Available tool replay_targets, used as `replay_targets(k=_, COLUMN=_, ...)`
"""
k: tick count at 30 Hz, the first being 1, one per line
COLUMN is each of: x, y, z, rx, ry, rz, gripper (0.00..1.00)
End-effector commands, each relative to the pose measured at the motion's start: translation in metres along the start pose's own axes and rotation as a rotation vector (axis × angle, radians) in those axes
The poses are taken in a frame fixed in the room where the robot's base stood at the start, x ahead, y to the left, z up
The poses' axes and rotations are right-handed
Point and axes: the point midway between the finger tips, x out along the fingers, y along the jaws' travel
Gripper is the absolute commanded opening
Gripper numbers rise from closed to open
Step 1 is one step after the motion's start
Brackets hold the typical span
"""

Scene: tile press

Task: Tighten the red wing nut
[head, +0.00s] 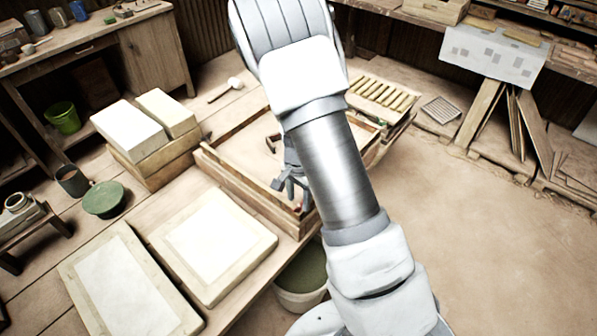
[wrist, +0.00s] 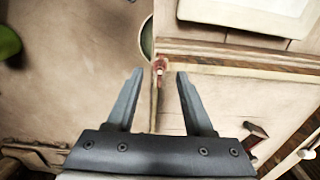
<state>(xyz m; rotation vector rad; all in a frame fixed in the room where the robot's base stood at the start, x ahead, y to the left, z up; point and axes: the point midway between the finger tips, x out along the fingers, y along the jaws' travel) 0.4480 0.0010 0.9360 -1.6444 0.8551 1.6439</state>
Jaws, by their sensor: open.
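The red wing nut (wrist: 160,64) shows in the wrist view at the corner of a wooden frame (wrist: 240,62), small and a little blurred. My gripper (wrist: 159,72) is open, with one fingertip to each side of the nut in the picture. I cannot tell whether the fingers are level with the nut or still above it; no touch is visible. In the head view my gripper (head: 291,184) is over the near right part of the wooden frame (head: 226,169), and my arm hides much of that area.
A bucket (head: 301,275) stands on the floor below the table edge. Two framed pale slabs (head: 213,240) (head: 125,285) lie on the table in front. Pale blocks (head: 130,130) and a green bowl (head: 105,199) are to the left. The floor at right is clear.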

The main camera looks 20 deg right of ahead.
Motion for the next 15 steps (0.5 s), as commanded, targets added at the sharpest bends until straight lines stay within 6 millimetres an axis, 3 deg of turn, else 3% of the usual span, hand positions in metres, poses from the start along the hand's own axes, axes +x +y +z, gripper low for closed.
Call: replay_targets(k=15, x=-0.121, y=-0.002, z=0.000, rx=-0.003, ry=0.001, rz=-0.005, gripper=0.53)
